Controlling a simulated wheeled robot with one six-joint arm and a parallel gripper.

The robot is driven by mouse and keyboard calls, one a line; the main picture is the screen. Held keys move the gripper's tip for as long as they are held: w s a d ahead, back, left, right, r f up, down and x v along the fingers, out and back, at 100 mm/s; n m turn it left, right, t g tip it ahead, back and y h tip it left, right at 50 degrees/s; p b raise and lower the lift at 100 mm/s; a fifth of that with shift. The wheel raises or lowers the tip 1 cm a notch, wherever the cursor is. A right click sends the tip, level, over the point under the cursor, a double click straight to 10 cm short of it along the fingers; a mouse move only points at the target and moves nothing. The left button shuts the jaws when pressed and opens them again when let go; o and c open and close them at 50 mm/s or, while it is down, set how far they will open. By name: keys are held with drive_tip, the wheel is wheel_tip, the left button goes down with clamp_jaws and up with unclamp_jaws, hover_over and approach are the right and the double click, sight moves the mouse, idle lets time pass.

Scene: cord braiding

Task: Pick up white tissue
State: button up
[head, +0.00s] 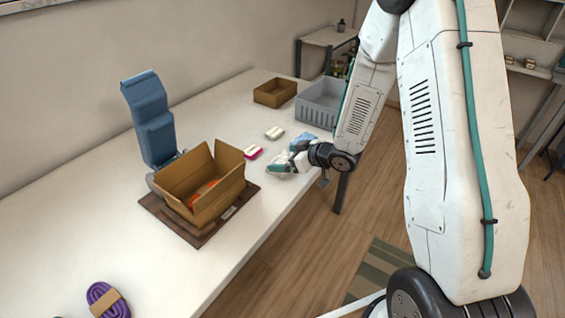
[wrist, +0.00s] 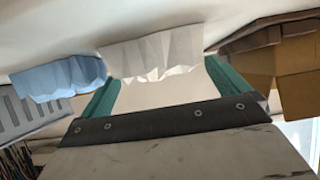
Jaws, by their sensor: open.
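The white tissue (wrist: 155,52) is a crumpled, pleated piece in the wrist view, just past and between my gripper's two teal fingers. In the head view the white tissue (head: 279,163) lies near the table's front edge, at the tip of my gripper (head: 291,158). My gripper (wrist: 160,74) is open with a clear gap between its fingers, and nothing is clamped in it. A blue tissue (wrist: 60,78) sits left of the white one in the wrist view, close to the left finger. In the head view the blue tissue (head: 303,139) is partly hidden by my gripper.
An open cardboard box (head: 205,202) with something orange inside stands on a brown mat (head: 213,228). A grey crate (head: 317,114) and small brown box (head: 274,93) stand farther back. Small packs (head: 252,153), a blue stand (head: 150,120) and purple cord (head: 106,300) are also on the table.

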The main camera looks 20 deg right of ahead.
sight(279, 162)
drive_tip(key=x, duration=0.3)
drive_tip(key=shift+w+a+f, duration=0.15)
drive_tip(key=shift+w, duration=0.05)
drive_tip(key=c, duration=0.7)
